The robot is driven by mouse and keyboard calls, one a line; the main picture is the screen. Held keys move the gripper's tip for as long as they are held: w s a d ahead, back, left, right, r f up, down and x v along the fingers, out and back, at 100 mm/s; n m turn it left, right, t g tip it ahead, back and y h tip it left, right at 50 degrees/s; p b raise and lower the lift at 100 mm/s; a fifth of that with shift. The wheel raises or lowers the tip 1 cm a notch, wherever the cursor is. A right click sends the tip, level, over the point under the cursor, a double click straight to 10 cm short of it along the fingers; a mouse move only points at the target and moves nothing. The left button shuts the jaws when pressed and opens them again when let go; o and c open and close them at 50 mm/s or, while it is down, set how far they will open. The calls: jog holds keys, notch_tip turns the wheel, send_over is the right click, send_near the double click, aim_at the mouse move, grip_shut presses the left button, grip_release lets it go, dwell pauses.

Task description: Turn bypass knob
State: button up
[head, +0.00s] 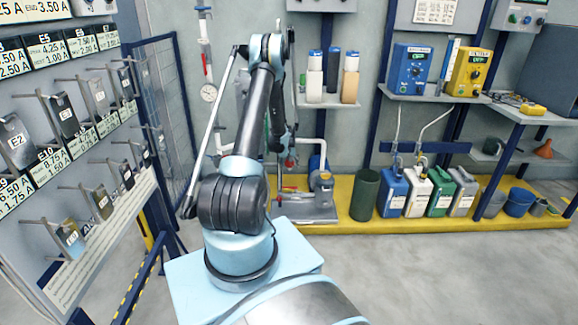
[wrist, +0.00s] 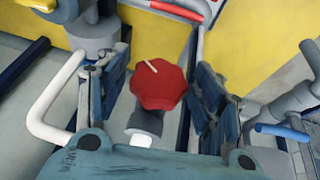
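A red faceted knob (wrist: 158,85) with a white mark near its upper-left edge shows in the middle of the wrist view, above a grey and white stem. My gripper (wrist: 157,78) is open, with one blue padded finger on each side of the knob and a visible gap on both sides. I cannot tell how deep the knob sits between the fingertips. In the head view my arm reaches down to the pump and pipe area by the wall, where a small red part (head: 290,162) shows beside my gripper. Most of the knob is hidden there by my arm.
A white bent pipe (wrist: 50,105) runs left of the left finger. A grey valve with a blue lever (wrist: 283,131) lies right of the right finger. A red-handled lever (wrist: 178,10) is above. In the head view, a dark green bin (head: 365,195) and canisters (head: 392,193) stand rightward.

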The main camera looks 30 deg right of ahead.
jog(key=c, duration=0.7)
jog(key=shift+o, duration=0.2)
jog(key=shift+s+d+m+t+y, duration=0.1)
jog(key=shift+m+t+y, duration=0.2)
jog(key=shift+t+y, duration=0.9)
jog(key=shift+y, duration=0.5)
jog(key=o, duration=1.1)
